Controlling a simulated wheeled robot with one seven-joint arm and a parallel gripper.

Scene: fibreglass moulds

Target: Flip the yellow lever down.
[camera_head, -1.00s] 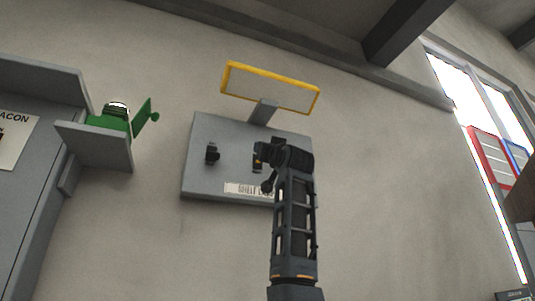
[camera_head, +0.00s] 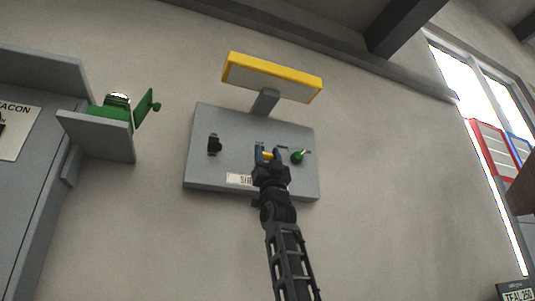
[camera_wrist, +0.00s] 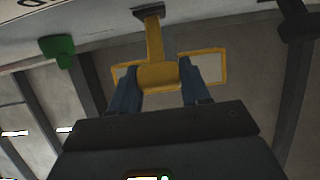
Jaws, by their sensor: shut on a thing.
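A grey panel (camera_head: 235,120) on the wall carries a black lever (camera_head: 214,145) at left, the yellow lever (camera_head: 267,155) in the middle and a green lever (camera_head: 298,156) at right. My gripper (camera_head: 267,151) reaches up from below and is shut on the yellow lever. In the wrist view the yellow lever (camera_wrist: 155,45) runs from a dark mount to a thick yellow end between the blue fingers of my gripper (camera_wrist: 160,82). The green lever (camera_wrist: 60,50) and black lever (camera_wrist: 297,22) stand clear on either side. The lever's exact tilt is hard to tell.
A yellow-framed sign (camera_head: 270,78) juts out above the panel. A label (camera_head: 240,180) at the panel's lower edge is partly hidden by my gripper. A grey shelf (camera_head: 95,135) with a green-based device (camera_head: 115,108) is at left. The wall right of the panel is bare.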

